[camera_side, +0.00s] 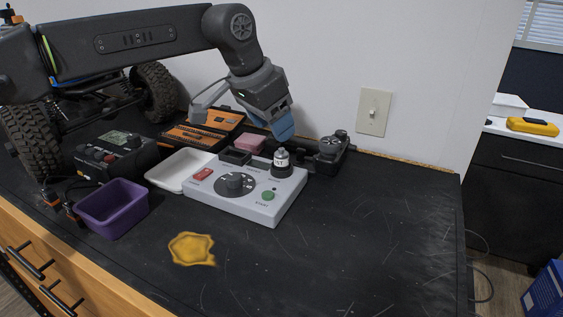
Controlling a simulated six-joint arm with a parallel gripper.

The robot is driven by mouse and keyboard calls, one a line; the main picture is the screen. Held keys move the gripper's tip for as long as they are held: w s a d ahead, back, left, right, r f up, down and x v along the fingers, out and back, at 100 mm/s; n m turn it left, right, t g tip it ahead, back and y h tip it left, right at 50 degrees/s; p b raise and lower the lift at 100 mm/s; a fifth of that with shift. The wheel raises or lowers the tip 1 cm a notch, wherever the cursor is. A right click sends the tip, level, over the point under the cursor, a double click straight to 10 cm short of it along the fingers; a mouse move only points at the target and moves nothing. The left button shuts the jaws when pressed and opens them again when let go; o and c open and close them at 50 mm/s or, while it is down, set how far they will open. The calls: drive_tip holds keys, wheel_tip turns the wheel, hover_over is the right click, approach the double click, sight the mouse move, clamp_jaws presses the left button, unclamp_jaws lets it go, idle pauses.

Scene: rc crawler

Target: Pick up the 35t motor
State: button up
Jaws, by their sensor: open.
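The 35t motor (281,158) looks like a small upright cylinder with a white label, part of which is readable as a "T" marking. It stands in a round black seat on the back right of a grey control box (228,198). My gripper (283,134) is above and slightly behind or beside the motor, with its blue finger pointing down. The gripper is open and appears to hold nothing. Only one finger shows clearly; the other is hidden. A small gap shows between the fingertip and the motor's top, and the exact depth cannot be told.
A black device (331,152) with a knob stands right of the motor. A pink block (249,143), an open orange tool case (190,138), a white tray (168,182) and a purple bin (112,220) lie leftward. A yellow cloth-like piece (191,249) lies in front. The right side is clear.

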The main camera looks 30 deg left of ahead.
sight(281, 149)
drive_tip(key=shift+s+x, duration=0.1)
drive_tip(key=shift+x, duration=1.65)
drive_tip(key=shift+s+x, duration=0.15)
drive_tip(key=shift+x, duration=1.6)
drive_tip(key=shift+a, duration=0.1)
drive_tip(key=shift+c, duration=0.3)
drive_tip(key=c, duration=1)
drive_tip(key=shift+o, duration=0.2)
drive_tip(key=shift+r, duration=0.1)
